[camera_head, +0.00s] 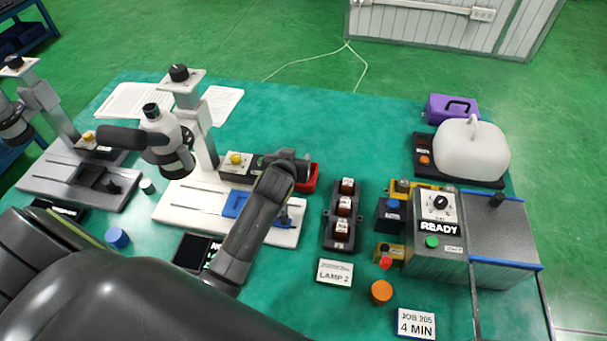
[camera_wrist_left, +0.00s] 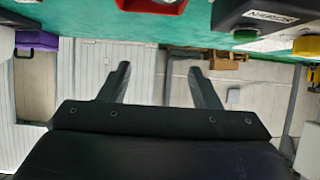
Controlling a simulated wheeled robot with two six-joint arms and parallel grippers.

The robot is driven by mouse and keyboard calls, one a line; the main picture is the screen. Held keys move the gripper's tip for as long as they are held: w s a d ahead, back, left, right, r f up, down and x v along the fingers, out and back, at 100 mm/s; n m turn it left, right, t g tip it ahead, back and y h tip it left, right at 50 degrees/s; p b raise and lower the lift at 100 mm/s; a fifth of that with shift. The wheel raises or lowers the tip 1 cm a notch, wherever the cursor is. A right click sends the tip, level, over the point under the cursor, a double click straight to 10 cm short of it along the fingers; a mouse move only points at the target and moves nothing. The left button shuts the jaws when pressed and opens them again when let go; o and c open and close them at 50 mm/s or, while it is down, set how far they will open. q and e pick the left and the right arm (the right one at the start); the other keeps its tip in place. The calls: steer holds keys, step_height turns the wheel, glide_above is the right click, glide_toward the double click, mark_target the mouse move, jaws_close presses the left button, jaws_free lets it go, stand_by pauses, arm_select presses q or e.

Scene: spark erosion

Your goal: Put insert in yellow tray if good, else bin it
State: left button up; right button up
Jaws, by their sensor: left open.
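My left gripper (camera_head: 290,158) is raised over the right edge of the white microscope stand, in front of a red container. In the left wrist view its two fingers (camera_wrist_left: 158,82) are spread with nothing between them. No insert can be made out for certain. A yellow tray-like piece (camera_head: 400,186) shows beside the grey machine, partly hidden. The red container (camera_head: 311,180) is partly covered by my gripper; a red edge (camera_wrist_left: 150,5) shows at the top of the left wrist view. My right gripper is not in view.
A dark rack (camera_head: 342,234) with several blocks stands mid-table. The grey machine (camera_head: 440,262) reads READY. Cards (camera_head: 335,272) (camera_head: 416,323) read LAMP 2 and JOB 205 4 MIN. Two microscope stands (camera_head: 170,207) (camera_head: 65,180) fill the left. The back middle of the table is clear.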

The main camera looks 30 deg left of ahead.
arm_select(q)
steer(key=p+v, duration=1.2)
steer(key=v, duration=0.4)
steer(key=shift+s+d, duration=0.1)
